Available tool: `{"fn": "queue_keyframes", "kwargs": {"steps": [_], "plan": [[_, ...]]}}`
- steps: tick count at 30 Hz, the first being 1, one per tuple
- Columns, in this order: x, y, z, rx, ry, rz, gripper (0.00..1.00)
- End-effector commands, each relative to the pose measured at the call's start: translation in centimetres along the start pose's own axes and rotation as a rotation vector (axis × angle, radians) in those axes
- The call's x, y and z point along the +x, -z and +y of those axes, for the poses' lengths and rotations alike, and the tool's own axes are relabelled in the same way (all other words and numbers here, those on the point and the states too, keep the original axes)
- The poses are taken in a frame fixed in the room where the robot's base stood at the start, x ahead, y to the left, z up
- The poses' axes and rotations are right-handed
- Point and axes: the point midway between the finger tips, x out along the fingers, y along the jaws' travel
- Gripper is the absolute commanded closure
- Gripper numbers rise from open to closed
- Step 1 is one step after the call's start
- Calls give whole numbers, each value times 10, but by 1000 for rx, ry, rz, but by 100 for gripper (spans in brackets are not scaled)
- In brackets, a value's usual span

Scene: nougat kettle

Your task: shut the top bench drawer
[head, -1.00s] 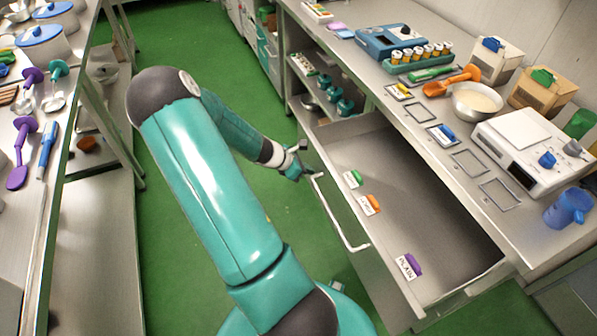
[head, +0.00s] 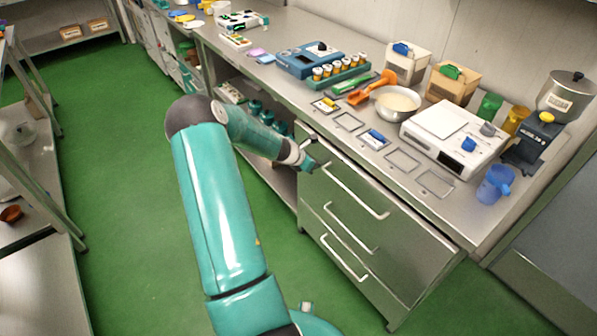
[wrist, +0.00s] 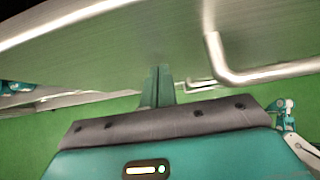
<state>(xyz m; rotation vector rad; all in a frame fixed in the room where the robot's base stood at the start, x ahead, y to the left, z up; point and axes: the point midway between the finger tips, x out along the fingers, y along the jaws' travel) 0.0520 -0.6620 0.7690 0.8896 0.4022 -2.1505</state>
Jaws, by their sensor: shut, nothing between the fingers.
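The top bench drawer (head: 345,180) stands pushed in, its front about level with the drawer fronts below, and its inside is hidden. Its pale bar handle (head: 357,193) runs along the upper front and also shows in the wrist view (wrist: 255,76). My gripper (head: 318,165) is at the drawer front near the handle's left end. In the wrist view my gripper (wrist: 160,72) has its fingers together, pointing at the metal drawer front (wrist: 130,45), with the handle to their right. Whether the fingertips touch the front, I cannot tell.
Two lower drawers with handles (head: 350,232) are closed. The bench top (head: 330,105) carries a white scale (head: 450,135), a bowl (head: 397,100), an orange scoop (head: 365,90) and a blue jug (head: 494,185). Green floor (head: 140,200) is open to the left.

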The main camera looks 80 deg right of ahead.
Motion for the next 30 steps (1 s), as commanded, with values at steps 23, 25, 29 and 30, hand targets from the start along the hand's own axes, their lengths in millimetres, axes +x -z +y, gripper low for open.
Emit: {"fn": "queue_keyframes", "kwargs": {"steps": [23,25,29,30], "plan": [[28,-30,-3,3,3,-5,100],[28,-30,-2,2,3,-6,100],[24,-27,1,1,2,-5,100],[22,-24,2,1,1,-5,100]]}}
